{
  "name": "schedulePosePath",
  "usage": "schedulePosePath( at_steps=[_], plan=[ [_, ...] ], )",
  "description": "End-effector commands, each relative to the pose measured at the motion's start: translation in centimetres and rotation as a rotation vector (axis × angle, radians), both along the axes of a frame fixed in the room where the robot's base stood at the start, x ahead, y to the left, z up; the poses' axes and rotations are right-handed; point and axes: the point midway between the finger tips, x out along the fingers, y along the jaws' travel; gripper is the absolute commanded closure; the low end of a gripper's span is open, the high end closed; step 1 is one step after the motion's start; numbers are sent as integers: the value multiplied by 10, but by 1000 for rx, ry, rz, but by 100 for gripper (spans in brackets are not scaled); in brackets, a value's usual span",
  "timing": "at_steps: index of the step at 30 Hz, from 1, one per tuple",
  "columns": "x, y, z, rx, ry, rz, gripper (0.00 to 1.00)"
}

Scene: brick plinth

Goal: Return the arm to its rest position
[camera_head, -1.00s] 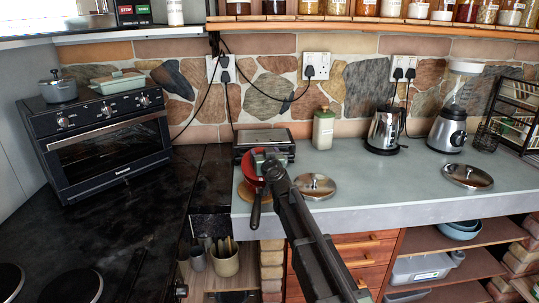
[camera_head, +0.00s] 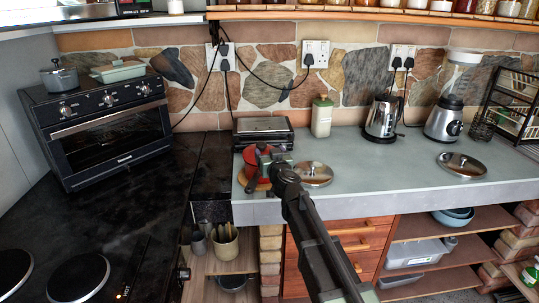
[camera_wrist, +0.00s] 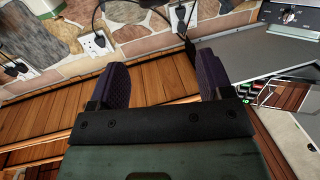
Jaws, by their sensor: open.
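My gripper (camera_wrist: 163,80) shows in the wrist view with its two dark fingers spread apart and nothing between them. In the head view my arm reaches from the bottom edge over the grey counter (camera_head: 400,170), and its end is seen from behind, so the fingers are not clear there.
A black oven (camera_head: 108,128) stands on the left. Metal lids (camera_head: 313,173) (camera_head: 462,164) lie on the counter. A jar shelf (camera_head: 380,27) runs above.

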Motion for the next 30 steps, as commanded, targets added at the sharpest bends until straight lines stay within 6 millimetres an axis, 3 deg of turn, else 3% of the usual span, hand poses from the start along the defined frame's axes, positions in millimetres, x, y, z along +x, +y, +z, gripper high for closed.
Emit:
schedulePosePath(
  at_steps=[4,7,11,13,15,18,21,25,30],
  plan=[
    [-1,0,1,-1,-1,4,27],
    [-16,-2,5,-3,-5,68,27],
    [-76,-11,-5,-46,120,308,27],
    [-126,-29,-36,-106,353,422,27],
    [-175,-61,-73,-168,656,428,27],
    [-240,-119,-112,-233,1060,275,27],
    [-291,-172,-129,-266,1349,37,27],
    [-329,-211,-133,-278,1533,-198,27],
    [-336,-221,-133,-280,1573,-265,27]
  ],
)
